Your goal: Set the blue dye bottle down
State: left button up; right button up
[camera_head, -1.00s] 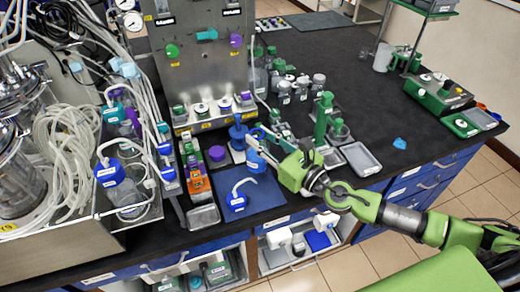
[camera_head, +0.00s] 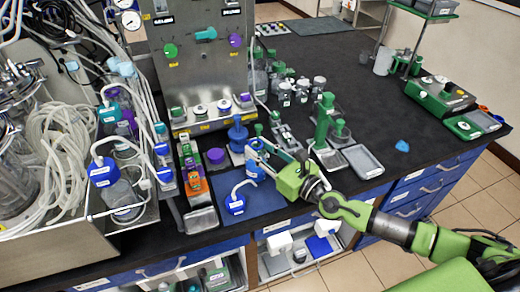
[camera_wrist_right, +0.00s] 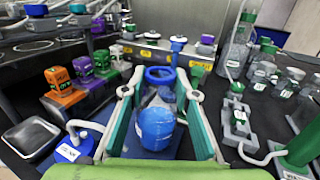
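The blue dye bottle (camera_head: 253,170) is on the dark blue mat (camera_head: 268,198) at the front of the bench, partly hidden by my right gripper. In the right wrist view the bottle (camera_wrist_right: 157,128) shows as a blue body between the fingers, with visible gaps on both sides. My right gripper (camera_head: 260,150) is open around it; its teal and pale fingers (camera_wrist_right: 160,78) are spread wide. I cannot tell exactly how the bottle's underside meets the mat. My left gripper is not in view.
A blue-capped bottle with a white tube (camera_head: 235,204) stands on the mat to the left. A blue holder (camera_head: 238,135) is just behind. Orange, green and purple blocks (camera_wrist_right: 64,85) are left of the gripper. A green stand (camera_head: 322,120) and grey tray (camera_head: 363,161) are right.

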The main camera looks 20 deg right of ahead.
jog(key=shift+o, duration=0.8)
jog(key=shift+r, duration=0.1)
jog(key=shift+s, duration=0.1)
jog(key=b+v, duration=0.3)
jog(key=v, duration=0.9)
jog(key=shift+b, duration=0.4)
